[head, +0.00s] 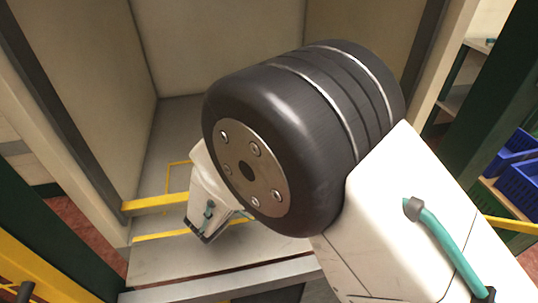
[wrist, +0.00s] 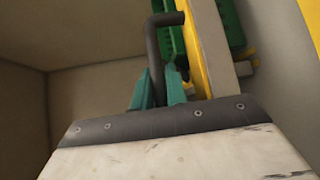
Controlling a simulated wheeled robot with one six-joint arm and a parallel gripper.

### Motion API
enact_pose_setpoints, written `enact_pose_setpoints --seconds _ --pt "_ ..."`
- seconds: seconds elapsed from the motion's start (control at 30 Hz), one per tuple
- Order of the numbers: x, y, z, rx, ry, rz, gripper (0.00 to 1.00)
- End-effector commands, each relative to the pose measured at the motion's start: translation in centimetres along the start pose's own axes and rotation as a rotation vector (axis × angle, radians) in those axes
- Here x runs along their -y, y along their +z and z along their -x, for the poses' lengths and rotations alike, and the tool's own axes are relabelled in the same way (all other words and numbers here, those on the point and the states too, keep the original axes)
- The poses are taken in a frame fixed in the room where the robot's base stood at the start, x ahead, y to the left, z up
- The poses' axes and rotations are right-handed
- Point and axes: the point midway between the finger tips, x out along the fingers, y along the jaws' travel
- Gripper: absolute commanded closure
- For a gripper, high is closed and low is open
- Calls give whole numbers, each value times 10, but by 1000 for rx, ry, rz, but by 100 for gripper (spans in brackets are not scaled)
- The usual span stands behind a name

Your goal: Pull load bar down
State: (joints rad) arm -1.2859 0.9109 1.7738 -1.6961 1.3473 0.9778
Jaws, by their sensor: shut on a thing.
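The yellow bar (head: 155,204) runs across the front of a lift-like cabin in the head view, passing behind my arm. A yellow length (head: 508,225) shows again at the right edge. In the wrist view a yellow bar (wrist: 206,55) stands at the upper middle, with a dark bent handle (wrist: 154,48) reaching from it. My gripper (wrist: 158,90) has its teal fingers shut on the lower part of this handle. The exact contact is partly hidden by the dark wrist edge.
The cabin has beige walls (head: 220,45) and a grey floor (head: 180,120). A metal sill (head: 220,277) lies at its front. Dark green posts stand on both sides. Blue crates (head: 515,175) sit on a shelf at the right.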

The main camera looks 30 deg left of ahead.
Motion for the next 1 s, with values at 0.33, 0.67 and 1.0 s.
enact_pose_setpoints --seconds 0.33,0.67,1.0 --pt "7 -3 -1 -6 -2 0 100" --pt "7 -1 -2 -3 -3 0 64" --pt "6 -1 -2 0 -1 -1 64"
